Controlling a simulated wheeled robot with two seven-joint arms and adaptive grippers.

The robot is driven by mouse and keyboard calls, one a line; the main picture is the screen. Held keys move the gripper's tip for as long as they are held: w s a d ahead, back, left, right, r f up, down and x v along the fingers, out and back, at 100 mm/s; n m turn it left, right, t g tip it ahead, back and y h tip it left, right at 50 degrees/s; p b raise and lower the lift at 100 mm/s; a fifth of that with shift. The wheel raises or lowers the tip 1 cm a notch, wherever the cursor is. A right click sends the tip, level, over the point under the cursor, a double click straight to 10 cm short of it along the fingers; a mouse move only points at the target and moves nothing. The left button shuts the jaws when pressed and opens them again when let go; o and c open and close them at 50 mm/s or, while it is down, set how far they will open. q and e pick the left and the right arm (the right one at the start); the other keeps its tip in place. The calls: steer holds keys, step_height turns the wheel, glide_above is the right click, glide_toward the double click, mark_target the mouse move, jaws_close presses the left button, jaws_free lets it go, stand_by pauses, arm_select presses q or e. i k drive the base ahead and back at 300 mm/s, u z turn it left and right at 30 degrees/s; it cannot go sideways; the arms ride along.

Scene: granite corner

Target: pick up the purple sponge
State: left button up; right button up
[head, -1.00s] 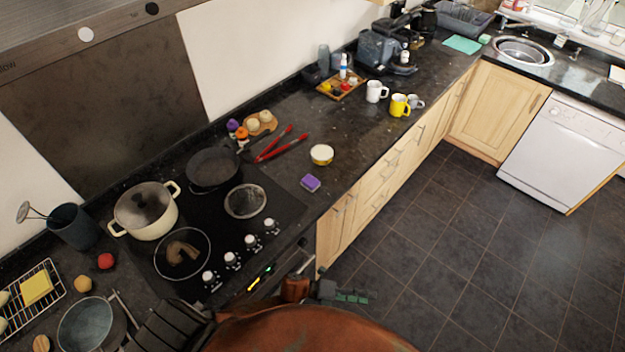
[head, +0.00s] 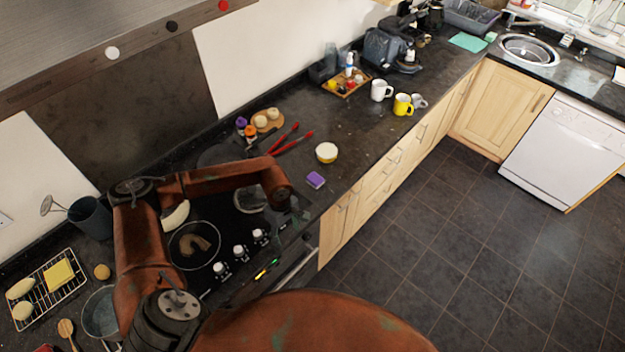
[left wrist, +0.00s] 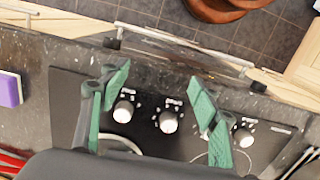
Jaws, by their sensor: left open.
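The purple sponge (head: 315,179) lies on the dark granite counter, near its front edge and just right of the hob. It also shows in the left wrist view at the left edge (left wrist: 9,88), with a pale layer along one side. My left arm reaches over the hob, and its gripper (head: 294,212) is left of and nearer than the sponge, apart from it. In the left wrist view my left gripper (left wrist: 160,88) has its green fingers wide apart, above the hob knobs, with nothing between them. My right gripper is not in view.
A white and yellow bowl (head: 326,152) stands behind the sponge. Red tongs (head: 291,141) lie farther back. The hob (head: 225,232) has a row of knobs (left wrist: 168,122). Mugs (head: 402,104) stand farther right. Counter right of the sponge is clear.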

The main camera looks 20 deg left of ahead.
mark_target(314, 180)
steer(key=u, duration=0.05)
steer(key=i, duration=1)
steer(key=z, duration=0.05)
